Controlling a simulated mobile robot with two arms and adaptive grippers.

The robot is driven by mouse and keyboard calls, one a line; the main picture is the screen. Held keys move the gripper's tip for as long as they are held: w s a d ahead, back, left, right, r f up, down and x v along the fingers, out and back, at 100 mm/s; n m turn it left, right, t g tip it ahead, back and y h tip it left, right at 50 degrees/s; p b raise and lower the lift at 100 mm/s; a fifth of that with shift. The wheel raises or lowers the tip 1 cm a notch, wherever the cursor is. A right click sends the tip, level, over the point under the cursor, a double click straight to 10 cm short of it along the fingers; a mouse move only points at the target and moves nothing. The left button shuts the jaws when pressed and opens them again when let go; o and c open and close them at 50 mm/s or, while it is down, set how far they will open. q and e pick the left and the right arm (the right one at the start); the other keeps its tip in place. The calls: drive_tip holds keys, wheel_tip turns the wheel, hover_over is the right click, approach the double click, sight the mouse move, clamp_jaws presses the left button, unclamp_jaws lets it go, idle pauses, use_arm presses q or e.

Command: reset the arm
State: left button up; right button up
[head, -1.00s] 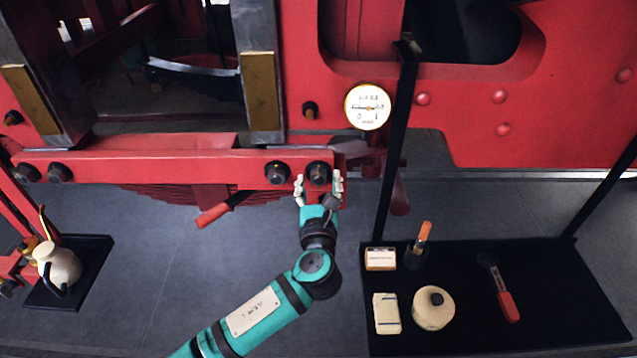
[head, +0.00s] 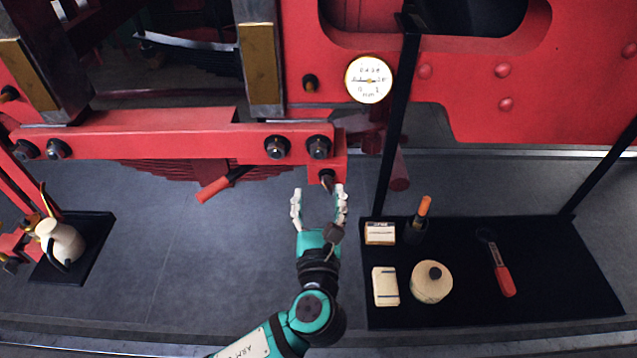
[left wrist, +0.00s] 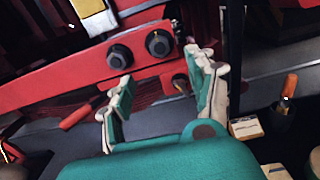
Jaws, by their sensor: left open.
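My left gripper (head: 319,205) is in the middle of the head view, with its white fingers spread apart and nothing between them. Its fingertips lie just below the red beam (head: 190,142) with dark bolts, apart from the bolt heads (head: 319,147) as far as I can see. In the left wrist view the open fingers (left wrist: 160,98) frame the underside of the same beam (left wrist: 70,88). My teal left arm comes up from the bottom of the head view. My right gripper is not in view.
A black tray (head: 470,300) at right holds a round tin (head: 432,282), small boxes (head: 386,286), an orange-handled tool (head: 423,207) and a red-handled tool (head: 503,280). A round gauge (head: 368,79) is above. An oil can (head: 62,243) stands at left. Grey floor between is clear.

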use_arm(q)
drive_tip(key=shift+s, duration=0.2)
drive_tip(key=shift+f, duration=0.1)
